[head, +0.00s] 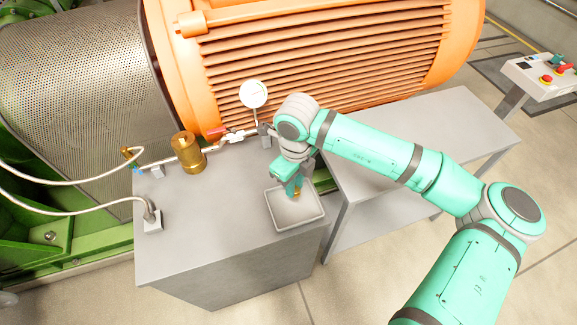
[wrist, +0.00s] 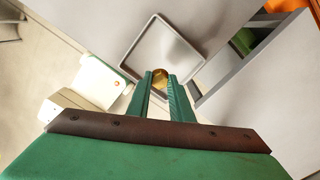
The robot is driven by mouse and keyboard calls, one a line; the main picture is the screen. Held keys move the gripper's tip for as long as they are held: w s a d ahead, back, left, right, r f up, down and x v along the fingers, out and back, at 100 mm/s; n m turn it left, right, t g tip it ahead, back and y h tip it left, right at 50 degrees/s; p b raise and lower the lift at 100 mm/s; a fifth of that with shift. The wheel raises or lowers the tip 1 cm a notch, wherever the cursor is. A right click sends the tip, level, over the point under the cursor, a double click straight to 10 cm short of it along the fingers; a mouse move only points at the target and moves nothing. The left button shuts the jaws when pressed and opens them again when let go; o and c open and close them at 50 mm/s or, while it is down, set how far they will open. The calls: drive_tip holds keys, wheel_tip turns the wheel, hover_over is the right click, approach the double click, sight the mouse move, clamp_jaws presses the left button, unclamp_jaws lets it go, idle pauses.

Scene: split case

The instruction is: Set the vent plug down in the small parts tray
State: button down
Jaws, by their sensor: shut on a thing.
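The vent plug (wrist: 160,76) is a small brass-coloured piece held between the fingertips of my gripper (wrist: 163,88) in the wrist view. In the head view, my gripper (head: 297,192) points down over the small parts tray, and a bit of brass shows at its tips. The small parts tray (head: 313,217) is a shallow, light grey square tray on the grey cabinet top. It also shows in the wrist view (wrist: 155,40), where the plug overlaps its near corner. I cannot tell how high the plug is above the tray floor. The gripper hides part of the tray's far side.
A brass cylinder (head: 188,153) and a pipe line with a round gauge (head: 253,94) stand behind the tray on the cabinet (head: 200,235). A hose fitting (head: 152,218) is at the left. A lower grey bench (head: 420,135) adjoins on the right. The cabinet top left of the tray is clear.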

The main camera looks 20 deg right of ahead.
drive_tip(key=shift+w+d, duration=0.15)
drive_tip(key=shift+w, duration=0.15)
drive_tip(key=shift+f, duration=2.4)
drive_tip(key=shift+w+f, duration=0.1)
drive_tip(key=shift+f, duration=0.9)
drive_tip(key=shift+f, duration=0.15)
drive_tip(key=shift+f, duration=0.45)
drive_tip(key=c, duration=1.5)
unclamp_jaws()
